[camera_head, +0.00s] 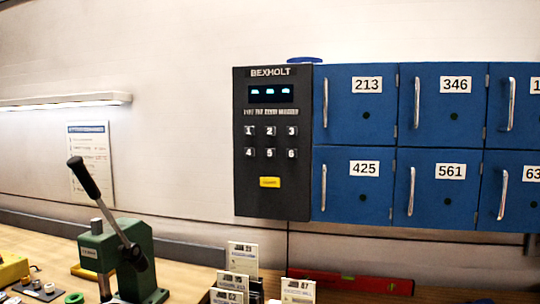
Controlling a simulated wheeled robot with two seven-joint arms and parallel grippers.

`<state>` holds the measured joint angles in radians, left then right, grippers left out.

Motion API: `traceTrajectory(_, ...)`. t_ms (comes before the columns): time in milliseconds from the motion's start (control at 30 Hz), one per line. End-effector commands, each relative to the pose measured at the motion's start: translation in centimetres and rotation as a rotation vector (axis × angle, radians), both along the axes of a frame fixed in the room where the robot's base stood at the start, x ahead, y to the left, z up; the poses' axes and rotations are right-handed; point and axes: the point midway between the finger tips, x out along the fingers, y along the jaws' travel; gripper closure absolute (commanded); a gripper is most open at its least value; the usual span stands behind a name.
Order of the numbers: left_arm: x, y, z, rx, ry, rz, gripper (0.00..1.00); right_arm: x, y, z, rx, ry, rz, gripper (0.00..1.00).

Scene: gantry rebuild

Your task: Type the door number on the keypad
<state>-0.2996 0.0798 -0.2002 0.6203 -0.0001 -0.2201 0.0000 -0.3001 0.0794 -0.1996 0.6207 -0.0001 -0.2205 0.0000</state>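The dark keypad panel (271,190) is mounted on the wall at the left end of a bank of lockers. It is labelled BEXHOLT and has a small display (271,93) with three lit cyan marks. Below are a line of text and number keys (270,142) 1 to 6 in two rows. A yellow button (270,182) sits under them. The blue locker doors (350,117) carry the numbers 213, 346, 425 and 561; two more at the right are cut off. Every visible door looks shut. Neither of my grippers is in view.
A green lever press (140,245) with a black-handled lever stands on the wooden bench (35,243) at left. Numbered cards (242,258) stand at bottom centre. A red level (360,284) lies behind them. The wall before the keypad is unobstructed.

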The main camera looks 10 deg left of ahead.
Motion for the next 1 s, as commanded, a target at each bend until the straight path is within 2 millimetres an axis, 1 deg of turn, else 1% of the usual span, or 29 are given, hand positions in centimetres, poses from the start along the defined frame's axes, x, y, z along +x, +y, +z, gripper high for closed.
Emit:
traceTrajectory(200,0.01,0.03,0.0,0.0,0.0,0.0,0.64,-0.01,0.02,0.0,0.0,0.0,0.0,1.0)
traceTrajectory(233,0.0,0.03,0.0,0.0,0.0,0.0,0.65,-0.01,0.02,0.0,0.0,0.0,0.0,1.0)
traceTrajectory(400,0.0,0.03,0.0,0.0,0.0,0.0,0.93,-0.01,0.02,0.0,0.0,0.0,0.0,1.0)
traceTrajectory(433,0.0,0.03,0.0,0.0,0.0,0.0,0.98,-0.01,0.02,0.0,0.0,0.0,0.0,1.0)
traceTrajectory(467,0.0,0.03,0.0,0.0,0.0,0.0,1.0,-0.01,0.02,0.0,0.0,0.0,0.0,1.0)
traceTrajectory(1000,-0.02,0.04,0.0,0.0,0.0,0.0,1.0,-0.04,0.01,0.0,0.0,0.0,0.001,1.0)
